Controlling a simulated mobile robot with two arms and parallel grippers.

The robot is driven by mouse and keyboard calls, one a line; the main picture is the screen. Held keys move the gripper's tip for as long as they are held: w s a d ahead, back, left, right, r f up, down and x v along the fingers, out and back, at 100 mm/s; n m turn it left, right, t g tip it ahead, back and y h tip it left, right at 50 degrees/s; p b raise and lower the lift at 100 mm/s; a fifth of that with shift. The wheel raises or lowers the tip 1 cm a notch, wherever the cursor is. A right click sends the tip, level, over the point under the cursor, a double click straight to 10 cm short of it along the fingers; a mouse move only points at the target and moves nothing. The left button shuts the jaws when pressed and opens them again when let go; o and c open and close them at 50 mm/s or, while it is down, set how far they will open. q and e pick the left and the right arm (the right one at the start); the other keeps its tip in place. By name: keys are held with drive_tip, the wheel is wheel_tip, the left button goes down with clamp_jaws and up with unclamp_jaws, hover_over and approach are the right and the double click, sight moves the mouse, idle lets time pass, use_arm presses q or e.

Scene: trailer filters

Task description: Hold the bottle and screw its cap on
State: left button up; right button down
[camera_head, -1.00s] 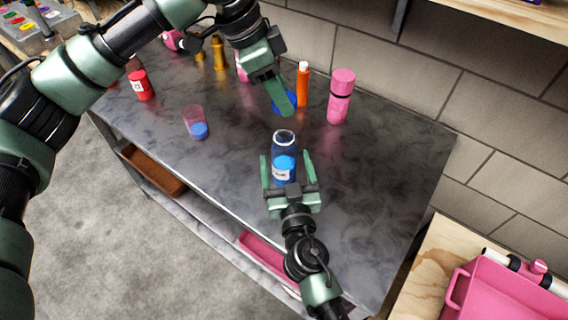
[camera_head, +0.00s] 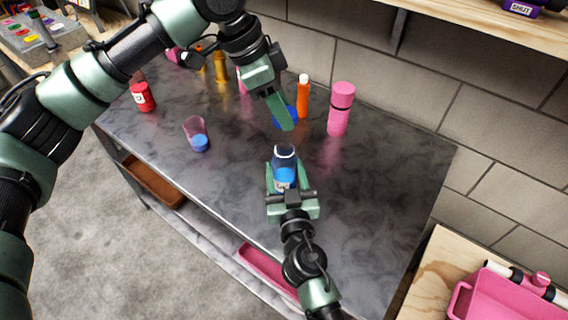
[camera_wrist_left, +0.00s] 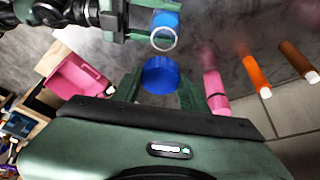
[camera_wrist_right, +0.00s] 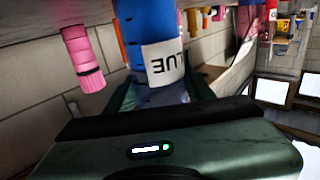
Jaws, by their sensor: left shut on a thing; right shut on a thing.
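The bottle (camera_head: 284,158) is clear with blue contents, an open neck and a white label. It stands upright near the middle of the bench. My right gripper (camera_head: 284,178) is shut on it low down; the right wrist view shows the bottle (camera_wrist_right: 148,22) between the fingers, with part of the label readable. The cap is round and blue; my left gripper (camera_head: 282,118) is shut on it. In the left wrist view the cap (camera_wrist_left: 160,76) sits between the fingers, apart from the bottle's open mouth (camera_wrist_left: 163,40). In the head view a finger partly hides the cap.
A pink bottle (camera_head: 340,110) and an orange bottle (camera_head: 303,95) stand behind the cap by the wall. A clear cup with blue (camera_head: 197,135) and a red jar (camera_head: 143,97) are at left. The bench (camera_head: 385,190) is clear at right. A pink bin (camera_head: 505,298) is lower right.

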use_arm(q)
hover_over(286, 143)
drive_tip(key=shift+a+f, duration=0.25)
drive_tip(key=shift+f, duration=0.9)
drive_tip(key=shift+a+f, duration=0.2)
drive_tip(key=shift+f, duration=0.9)
drive_tip(key=shift+f, duration=0.1)
drive_tip(key=shift+f, duration=0.75)
drive_tip(key=shift+f, duration=0.6)
